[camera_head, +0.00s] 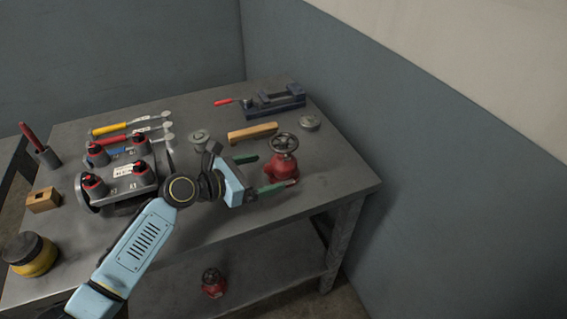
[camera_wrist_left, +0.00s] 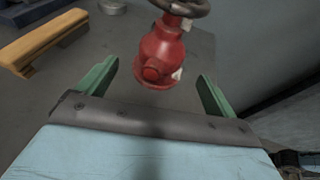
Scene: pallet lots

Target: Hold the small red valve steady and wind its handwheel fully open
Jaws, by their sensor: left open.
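The small red valve (camera_head: 282,168) stands upright on the grey table near its right end, with its dark handwheel (camera_head: 284,143) on top. In the left wrist view the red valve body (camera_wrist_left: 161,52) shows ahead of the fingers, and only part of the handwheel (camera_wrist_left: 186,7) is in the picture. My left gripper (camera_head: 259,173) is open, with green fingers pointing at the valve. In the left wrist view the valve lies between the lines of the two fingers, a little beyond their tips; I cannot tell whether either touches it. My right gripper is not in view.
A wooden bar (camera_head: 252,133), a blue vise (camera_head: 275,101) and a round grey part (camera_head: 309,122) lie behind the valve. A grey manifold with red-topped knobs (camera_head: 118,182) stands at left. Another red valve (camera_head: 214,283) sits on the lower shelf. The table's front right is clear.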

